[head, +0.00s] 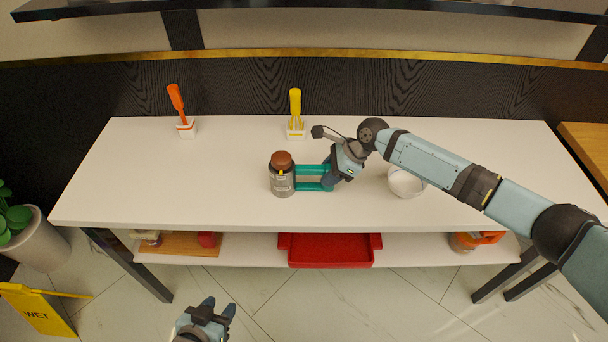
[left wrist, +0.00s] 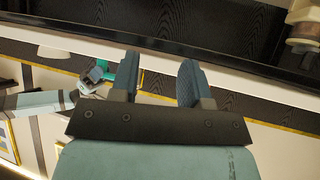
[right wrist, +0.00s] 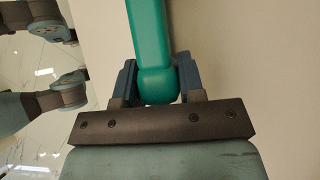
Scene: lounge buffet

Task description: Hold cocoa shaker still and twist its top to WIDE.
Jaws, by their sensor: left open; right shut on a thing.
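The cocoa shaker (head: 283,184) stands upright near the front edge of the white counter. It has a dark body, a pale label too small to read and a brown top (head: 281,159). A small yellow mark shows at the front below the top. A teal handle (head: 312,169) reaches out from its right side. My right gripper (head: 331,176) is shut on this handle, which also shows between its fingers in the right wrist view (right wrist: 150,40). My left gripper (head: 217,309) is open and empty, low in front of the counter and apart from the shaker.
An orange-handled tool (head: 176,99) and a yellow-handled whisk (head: 295,102) stand in white holders at the back. A white bowl (head: 406,183) is right of my right gripper. A red tray (head: 330,251) lies on the lower shelf. The counter left of the shaker is clear.

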